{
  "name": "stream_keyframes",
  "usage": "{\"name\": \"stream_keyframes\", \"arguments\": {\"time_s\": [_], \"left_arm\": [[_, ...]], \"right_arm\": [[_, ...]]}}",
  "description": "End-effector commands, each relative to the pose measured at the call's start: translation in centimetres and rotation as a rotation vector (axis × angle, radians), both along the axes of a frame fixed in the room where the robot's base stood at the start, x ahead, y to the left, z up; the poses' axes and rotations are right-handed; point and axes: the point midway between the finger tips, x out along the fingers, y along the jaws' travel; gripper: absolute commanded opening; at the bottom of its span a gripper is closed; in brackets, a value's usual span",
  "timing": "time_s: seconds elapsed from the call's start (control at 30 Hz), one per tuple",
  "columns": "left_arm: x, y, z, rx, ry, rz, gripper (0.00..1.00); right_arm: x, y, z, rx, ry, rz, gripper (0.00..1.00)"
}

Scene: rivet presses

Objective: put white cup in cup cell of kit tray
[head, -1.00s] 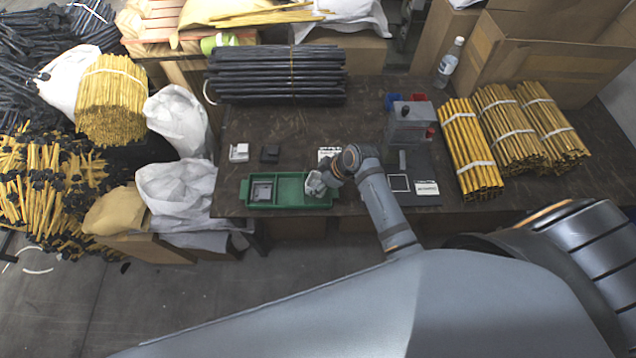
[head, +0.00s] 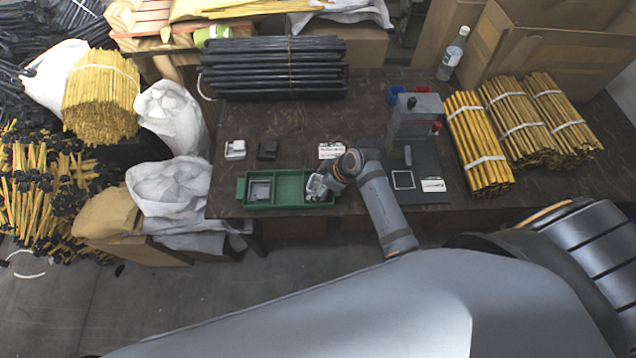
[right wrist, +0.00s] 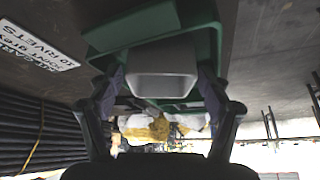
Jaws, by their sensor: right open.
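The green kit tray (head: 292,205) lies near the front edge of the table. A grey square piece (head: 261,190) sits in its left part, and the middle part looks empty. My right gripper (head: 318,186) is at the tray's right end. In the right wrist view its fingers (right wrist: 163,82) stand open on both sides of a pale, box-shaped cup (right wrist: 162,84), with the green tray (right wrist: 207,42) around it. The cup is at the tray's right part; how deep it sits cannot be told. My left gripper is not in view.
A label card (head: 331,151) lies behind the gripper. A grey press (head: 414,122) stands to the right, and bundled yellow rods (head: 480,145) lie beyond it. Black rods (head: 272,68) lie at the back.

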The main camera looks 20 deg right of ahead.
Motion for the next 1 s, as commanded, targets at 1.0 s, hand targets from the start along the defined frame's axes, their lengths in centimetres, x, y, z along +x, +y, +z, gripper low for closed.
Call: {"name": "stream_keyframes", "arguments": {"time_s": [1.0], "left_arm": [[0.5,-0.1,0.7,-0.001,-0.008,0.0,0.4]], "right_arm": [[-3.7,-4.7,10.8,0.001,0.001,0.0,0.78]]}}
